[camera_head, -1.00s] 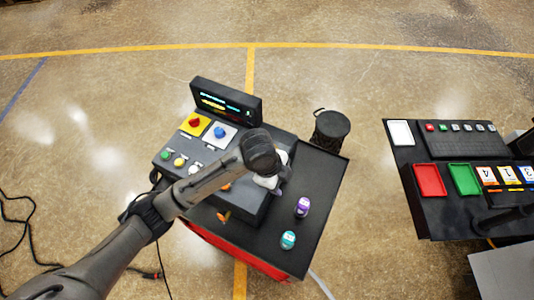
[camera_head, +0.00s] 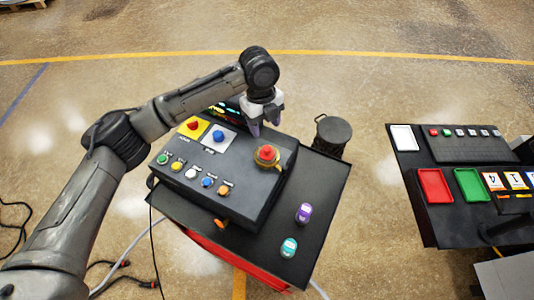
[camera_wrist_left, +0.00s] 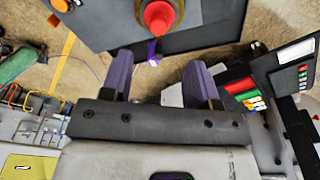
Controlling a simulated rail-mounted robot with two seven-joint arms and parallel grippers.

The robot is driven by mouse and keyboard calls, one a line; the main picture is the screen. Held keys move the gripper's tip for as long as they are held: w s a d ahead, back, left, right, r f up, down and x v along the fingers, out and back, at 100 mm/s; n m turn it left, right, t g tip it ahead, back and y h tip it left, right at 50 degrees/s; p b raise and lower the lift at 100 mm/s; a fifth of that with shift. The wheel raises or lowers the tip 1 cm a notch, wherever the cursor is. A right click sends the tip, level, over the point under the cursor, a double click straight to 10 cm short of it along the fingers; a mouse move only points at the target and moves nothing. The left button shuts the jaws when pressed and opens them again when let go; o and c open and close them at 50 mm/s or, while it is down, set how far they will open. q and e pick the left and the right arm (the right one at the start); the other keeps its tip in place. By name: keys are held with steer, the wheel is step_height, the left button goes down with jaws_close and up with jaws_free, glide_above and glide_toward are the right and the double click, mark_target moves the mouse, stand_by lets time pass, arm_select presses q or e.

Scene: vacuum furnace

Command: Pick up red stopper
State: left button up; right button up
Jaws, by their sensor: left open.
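The red stopper (camera_head: 267,153) appears to be the round red knob seated in a gold ring on the right part of the dark control console (camera_head: 215,205). It also shows in the left wrist view (camera_wrist_left: 158,17), at the top, beyond the fingertips and roughly centred between them. My left gripper (camera_head: 265,124) is open and empty, its purple fingers pointing down above the back edge of the console, behind the knob in the head view. The fingers show apart in the left wrist view (camera_wrist_left: 160,72). They do not touch the knob. My right gripper is not in view.
A purple-capped vial (camera_head: 303,213) and a teal one (camera_head: 289,247) stand on the dark cart top. A black bin (camera_head: 333,132) is behind the cart. The console carries several coloured buttons and a display partly hidden by my arm. A second table (camera_head: 440,222) holds trays.

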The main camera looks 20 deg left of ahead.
mark_target(267, 148)
arm_select(q)
steer(key=f, duration=0.4)
steer(key=shift+s+d+f+p, duration=0.15)
steer(key=shift+d+f+p, duration=0.1)
steer(key=shift+f+p, duration=0.1)
steer(key=shift+s+d+f+p, duration=0.1)
steer(key=shift+f+p, duration=0.2)
steer(key=shift+f, duration=0.15)
steer(key=f, duration=0.2)
steer(key=f+p, duration=0.1)
steer(key=shift+s+d+f, duration=0.1)
steer(key=shift+s+d, duration=0.1)
steer(key=shift+s, duration=0.05)
steer(key=shift+f, duration=0.6)
steer(key=c, duration=0.6)
jaws_close()
